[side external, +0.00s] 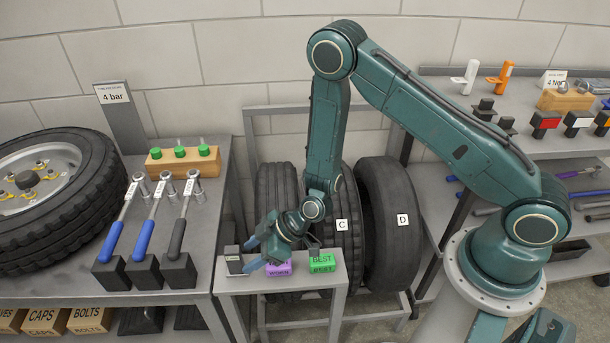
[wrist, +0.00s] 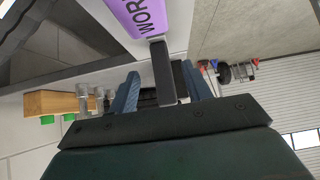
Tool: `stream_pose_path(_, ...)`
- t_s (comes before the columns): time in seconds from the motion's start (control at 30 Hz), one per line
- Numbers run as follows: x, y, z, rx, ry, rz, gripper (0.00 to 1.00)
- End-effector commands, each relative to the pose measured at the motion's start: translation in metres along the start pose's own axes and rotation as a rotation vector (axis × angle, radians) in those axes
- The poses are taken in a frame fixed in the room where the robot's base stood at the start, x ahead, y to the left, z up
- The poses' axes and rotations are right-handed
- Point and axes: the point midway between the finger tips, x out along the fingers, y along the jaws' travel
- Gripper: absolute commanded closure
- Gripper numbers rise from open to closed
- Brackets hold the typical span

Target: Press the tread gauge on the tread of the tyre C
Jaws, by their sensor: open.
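My gripper (side external: 254,254) is open, low over the left part of the small grey table, beside a dark block with a white label (side external: 235,264). In the wrist view its two blue fingers (wrist: 162,88) stand on either side of a dark upright bar (wrist: 162,70). The bar may be the tread gauge; I cannot tell whether the fingers touch it. Tyre C (side external: 350,207) stands upright in the rack behind the table, its tread facing the camera and partly hidden by my arm.
A purple block (side external: 279,269), also in the wrist view (wrist: 158,14), and a green BEST block (side external: 322,263) sit on the small table (side external: 283,286). Tyre D (side external: 388,195) stands right of C, and an unlabelled-looking tyre (side external: 272,195) left.

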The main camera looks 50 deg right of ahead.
Motion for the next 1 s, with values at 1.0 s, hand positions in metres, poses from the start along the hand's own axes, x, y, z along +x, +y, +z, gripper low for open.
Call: stream_pose_path(1.0, 0.054, -0.002, 0.002, 0.000, 0.000, 0.001, 0.51)
